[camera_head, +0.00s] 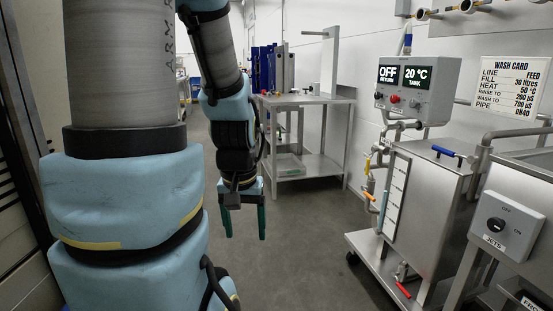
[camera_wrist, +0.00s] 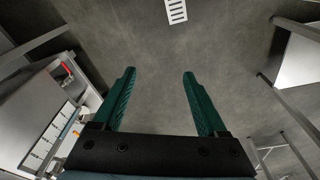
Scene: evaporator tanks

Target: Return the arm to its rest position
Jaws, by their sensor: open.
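My gripper (camera_head: 244,221) hangs pointing down at the end of my blue and grey arm, left of the middle in the head view. Its two green fingers are apart with nothing between them. In the wrist view my gripper (camera_wrist: 160,80) shows both fingers spread over bare grey floor. The fingers touch nothing. My upper arm fills the left of the head view and hides what is behind it.
A steel tank on a wheeled frame (camera_head: 430,200) stands at the right, with a control box (camera_head: 417,88) reading OFF and 20 °C. A steel table (camera_head: 310,100) stands behind. The floor (camera_head: 300,250) between is clear.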

